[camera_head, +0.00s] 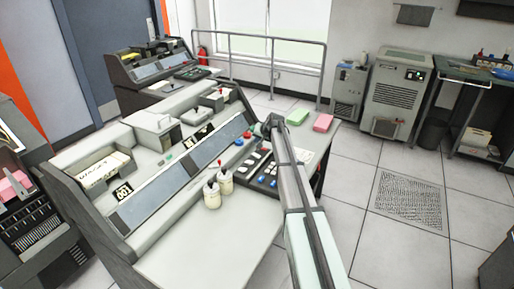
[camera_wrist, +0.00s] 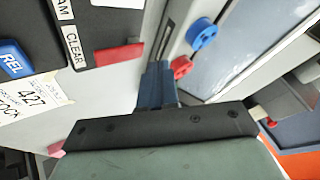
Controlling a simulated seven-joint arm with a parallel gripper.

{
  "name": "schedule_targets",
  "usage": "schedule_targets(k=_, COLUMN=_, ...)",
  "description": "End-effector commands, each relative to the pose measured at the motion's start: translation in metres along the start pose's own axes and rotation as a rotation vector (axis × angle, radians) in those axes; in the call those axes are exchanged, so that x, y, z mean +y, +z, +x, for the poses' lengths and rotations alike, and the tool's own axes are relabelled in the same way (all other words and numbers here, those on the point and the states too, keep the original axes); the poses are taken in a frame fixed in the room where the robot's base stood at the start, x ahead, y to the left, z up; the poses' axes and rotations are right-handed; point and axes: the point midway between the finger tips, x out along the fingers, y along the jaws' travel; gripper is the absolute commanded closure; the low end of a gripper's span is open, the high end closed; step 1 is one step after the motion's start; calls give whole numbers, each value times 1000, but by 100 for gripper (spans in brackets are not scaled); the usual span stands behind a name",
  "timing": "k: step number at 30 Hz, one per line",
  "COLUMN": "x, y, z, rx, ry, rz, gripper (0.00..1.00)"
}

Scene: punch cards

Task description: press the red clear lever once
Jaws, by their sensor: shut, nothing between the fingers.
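In the wrist view, a flat red lever (camera_wrist: 118,56) sticks out from the edge of the black key panel beside a white CLEAR label (camera_wrist: 73,46). My gripper (camera_wrist: 160,72) is shut and empty, its dark fingers pointing to the right of the red lever, apart from it in the picture. The gap in depth is hard to tell. In the head view, my gripper (camera_head: 266,129) is over the punch machine near the key panel (camera_head: 268,178), and my arm covers part of that area.
A red knob (camera_wrist: 181,68) and a blue knob (camera_wrist: 202,34) stand just beyond my fingers. A blue REL key (camera_wrist: 12,62) lies at left. Two cream pots (camera_head: 218,187) stand on the desk. Green (camera_head: 298,117) and pink (camera_head: 323,122) card stacks lie behind my arm.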

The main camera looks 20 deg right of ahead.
Motion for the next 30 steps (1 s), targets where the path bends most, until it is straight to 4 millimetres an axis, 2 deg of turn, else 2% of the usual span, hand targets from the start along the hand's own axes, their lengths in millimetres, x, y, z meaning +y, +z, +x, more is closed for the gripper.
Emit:
schedule_targets(k=15, x=-21, y=-21, z=-28, rx=1, ry=0, rz=-1, gripper=100)
schedule_targets(k=30, x=-22, y=-21, z=-29, rx=1, ry=-1, rz=0, gripper=100)
